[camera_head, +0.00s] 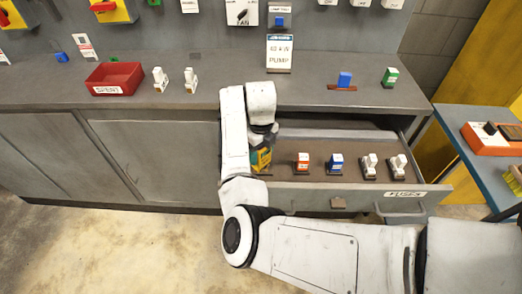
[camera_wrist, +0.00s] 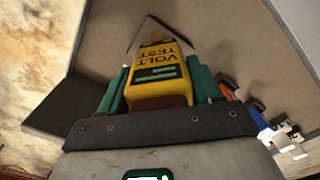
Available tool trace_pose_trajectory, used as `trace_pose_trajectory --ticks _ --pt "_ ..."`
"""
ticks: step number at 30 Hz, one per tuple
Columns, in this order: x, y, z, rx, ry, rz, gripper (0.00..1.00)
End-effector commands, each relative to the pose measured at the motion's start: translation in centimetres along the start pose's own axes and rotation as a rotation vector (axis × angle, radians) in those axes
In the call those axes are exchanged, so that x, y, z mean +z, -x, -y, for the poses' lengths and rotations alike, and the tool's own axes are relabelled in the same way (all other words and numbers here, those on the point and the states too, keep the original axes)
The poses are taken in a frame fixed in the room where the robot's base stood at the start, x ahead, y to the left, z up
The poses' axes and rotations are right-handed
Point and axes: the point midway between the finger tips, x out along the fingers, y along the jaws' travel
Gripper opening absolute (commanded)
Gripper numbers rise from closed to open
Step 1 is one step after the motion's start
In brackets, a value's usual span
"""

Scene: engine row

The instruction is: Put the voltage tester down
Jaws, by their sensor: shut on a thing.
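The voltage tester (camera_wrist: 157,72) is yellow with dark "VOLT TEST" lettering. In the wrist view it sits between the two teal fingers of my gripper (camera_wrist: 162,88), which is shut on it. In the head view the tester (camera_head: 264,157) shows partly below my wrist, at the left end of the open drawer (camera_head: 316,197). My arm hides part of the tester and of the drawer's left end. I cannot tell whether the tester touches the drawer floor.
The drawer holds an orange fuse (camera_head: 302,161), a blue fuse (camera_head: 335,163) and two white fuses (camera_head: 369,166). On the bench above stand a red bin (camera_head: 114,78), a pump sign (camera_head: 279,50) and a green-topped fuse (camera_head: 390,77). A blue side table (camera_head: 465,140) is at right.

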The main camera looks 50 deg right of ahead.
Motion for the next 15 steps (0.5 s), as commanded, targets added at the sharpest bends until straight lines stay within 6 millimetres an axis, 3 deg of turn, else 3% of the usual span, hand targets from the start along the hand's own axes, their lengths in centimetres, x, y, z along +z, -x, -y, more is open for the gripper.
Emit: trace_pose_trajectory --ticks 2,3,11,15 --pt "0.01 -0.28 0.00 0.000 0.000 0.000 0.20" --pt "0.00 -0.34 0.00 0.000 0.000 0.000 0.65" --pt "-0.01 -0.26 0.00 0.000 0.000 0.000 0.89" --pt "-0.01 -0.25 0.00 0.000 0.000 0.000 0.89"
